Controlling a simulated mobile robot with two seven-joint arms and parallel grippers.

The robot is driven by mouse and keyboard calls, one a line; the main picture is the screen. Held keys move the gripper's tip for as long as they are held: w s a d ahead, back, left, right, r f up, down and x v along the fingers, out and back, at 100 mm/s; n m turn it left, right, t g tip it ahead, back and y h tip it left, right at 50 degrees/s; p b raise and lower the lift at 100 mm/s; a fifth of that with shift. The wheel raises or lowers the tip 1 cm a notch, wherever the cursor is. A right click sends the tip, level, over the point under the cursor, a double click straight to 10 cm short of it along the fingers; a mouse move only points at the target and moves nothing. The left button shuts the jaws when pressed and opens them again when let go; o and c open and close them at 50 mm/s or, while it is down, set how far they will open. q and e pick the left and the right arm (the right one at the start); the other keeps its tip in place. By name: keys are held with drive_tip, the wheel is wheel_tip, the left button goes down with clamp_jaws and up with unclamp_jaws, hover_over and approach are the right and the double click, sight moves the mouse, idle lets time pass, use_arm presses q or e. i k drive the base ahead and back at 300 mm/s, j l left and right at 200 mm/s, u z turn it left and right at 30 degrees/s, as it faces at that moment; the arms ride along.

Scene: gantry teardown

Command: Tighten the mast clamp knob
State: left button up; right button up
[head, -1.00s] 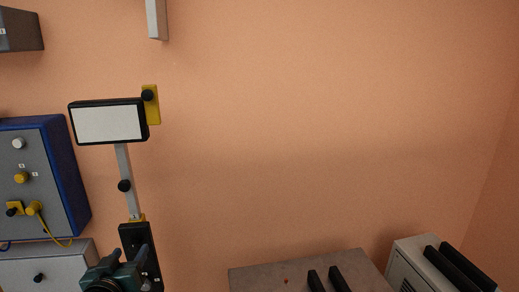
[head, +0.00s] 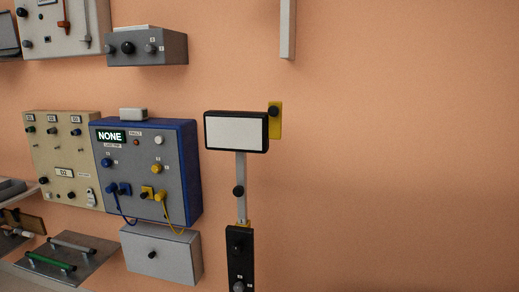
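A mast stands against the wall, right of the blue panel. It has a light grey upright post (head: 241,168), a black-framed white plate (head: 236,132) at the top and a black foot (head: 240,262) low down. A black round knob (head: 238,191) sits on the post at mid height. Another black knob (head: 273,111) sits on a yellow bracket (head: 274,129) behind the plate's right edge. The black foot also bears a dark knob (head: 238,247). I cannot tell from this view how tight any knob is. Neither of my grippers is in view.
Left of the mast are a blue panel (head: 188,170) with blue and yellow cables, a beige panel (head: 62,160) and a grey box (head: 160,254). Another grey box (head: 160,47) hangs above. A slanted plate with handles (head: 68,257) lies lower left. The wall at right is bare.

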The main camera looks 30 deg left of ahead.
sight(237, 248)
drive_tip(key=u, duration=0.95)
